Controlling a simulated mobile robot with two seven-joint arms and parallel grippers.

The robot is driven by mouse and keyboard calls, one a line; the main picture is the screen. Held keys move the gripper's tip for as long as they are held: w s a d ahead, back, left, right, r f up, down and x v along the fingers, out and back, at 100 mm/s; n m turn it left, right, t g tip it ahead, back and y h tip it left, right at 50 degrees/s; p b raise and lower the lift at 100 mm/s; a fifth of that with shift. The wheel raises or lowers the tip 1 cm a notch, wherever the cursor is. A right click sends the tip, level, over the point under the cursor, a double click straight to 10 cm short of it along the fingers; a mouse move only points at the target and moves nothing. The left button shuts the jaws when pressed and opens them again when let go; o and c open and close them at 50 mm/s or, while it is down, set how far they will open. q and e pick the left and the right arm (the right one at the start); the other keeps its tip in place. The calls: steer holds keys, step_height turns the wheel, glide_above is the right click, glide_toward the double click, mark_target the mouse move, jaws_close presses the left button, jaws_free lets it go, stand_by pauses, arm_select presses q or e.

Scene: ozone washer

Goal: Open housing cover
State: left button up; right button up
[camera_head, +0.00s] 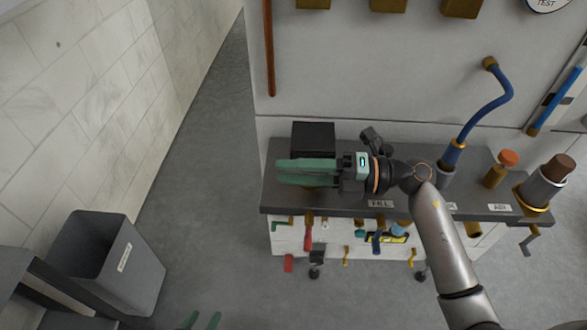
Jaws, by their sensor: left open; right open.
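A dark box (313,132) stands on the left part of the grey bench top, with its lower part hidden behind my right gripper. I cannot tell for sure whether this box is the housing cover. My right gripper (279,171) reaches in from the right, with its green fingers pointing left across the front of the box. It is open, and nothing shows between its fingers. I cannot tell whether it touches the box. Only the green fingertips of my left gripper (201,320) show at the bottom edge, apart and empty over the floor.
The bench (400,208) stands against a pale wall panel and has several coloured handles along its front. A blue hose (508,92) and an orange knob (508,158) are at its right. A grey bin (108,262) is at lower left. The floor between is clear.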

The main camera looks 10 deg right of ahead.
steer(key=shift+c, duration=0.3)
jaws_close()
stand_by(1.1)
